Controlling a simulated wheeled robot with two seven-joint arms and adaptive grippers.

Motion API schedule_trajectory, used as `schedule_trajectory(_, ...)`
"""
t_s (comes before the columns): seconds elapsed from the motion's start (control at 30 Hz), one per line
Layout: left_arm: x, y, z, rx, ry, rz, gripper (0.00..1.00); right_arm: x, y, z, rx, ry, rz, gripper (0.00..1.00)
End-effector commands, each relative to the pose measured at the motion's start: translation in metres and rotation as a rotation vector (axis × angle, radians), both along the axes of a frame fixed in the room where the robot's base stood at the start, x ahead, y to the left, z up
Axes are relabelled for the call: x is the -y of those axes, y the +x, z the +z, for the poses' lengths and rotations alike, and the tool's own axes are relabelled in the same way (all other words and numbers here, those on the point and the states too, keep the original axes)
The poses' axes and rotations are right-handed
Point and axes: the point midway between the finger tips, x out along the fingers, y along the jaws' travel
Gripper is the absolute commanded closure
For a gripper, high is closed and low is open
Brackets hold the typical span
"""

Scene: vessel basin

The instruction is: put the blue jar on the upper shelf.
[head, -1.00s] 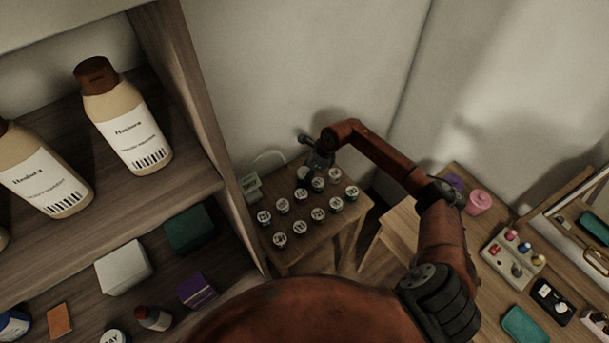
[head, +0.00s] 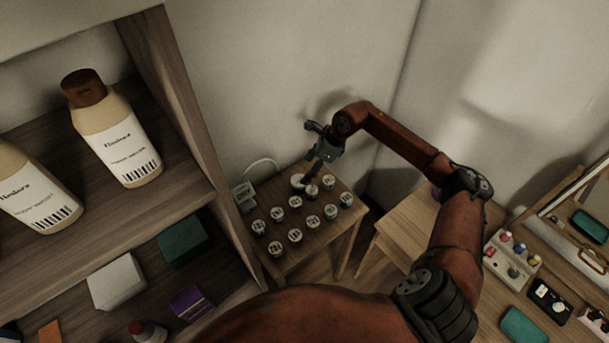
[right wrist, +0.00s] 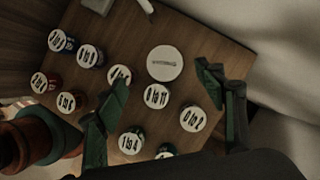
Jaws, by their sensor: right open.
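Several small jars with white, labelled lids (head: 295,236) stand on a small wooden table; they also show in the right wrist view (right wrist: 157,96). The lids hide most of the jar bodies, so I cannot tell surely which jar is blue; one at the far left looks dark bluish (right wrist: 61,41). My right gripper (head: 315,172) is open above the jars at the table's back; its fingers (right wrist: 162,78) are spread over the lids with nothing clearly held. The upper shelf (head: 183,180) at the left holds tall beige bottles (head: 120,140). My left gripper is not in view.
A larger white round lid (right wrist: 165,63) lies among the jars. A lower shelf holds a green box (head: 182,240), a white box (head: 116,281) and a purple box (head: 190,302). The cabinet's upright side (head: 190,125) stands between shelf and table.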

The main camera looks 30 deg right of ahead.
Motion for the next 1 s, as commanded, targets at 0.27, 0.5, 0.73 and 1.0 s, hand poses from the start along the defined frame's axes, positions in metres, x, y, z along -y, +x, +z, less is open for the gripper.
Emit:
schedule_trajectory(0.27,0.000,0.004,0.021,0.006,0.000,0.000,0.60,-0.057,-0.012,-0.034,0.223,0.289,-0.024,0.36)
schedule_trajectory(0.5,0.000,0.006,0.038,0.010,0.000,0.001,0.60,-0.050,-0.025,-0.045,0.461,0.450,-0.261,0.36)
schedule_trajectory(0.73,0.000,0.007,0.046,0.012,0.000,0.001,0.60,-0.010,-0.042,-0.057,0.584,0.441,-0.480,0.36)
schedule_trajectory(1.0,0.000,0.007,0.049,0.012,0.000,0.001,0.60,-0.001,-0.035,-0.065,0.612,0.426,-0.532,0.36)
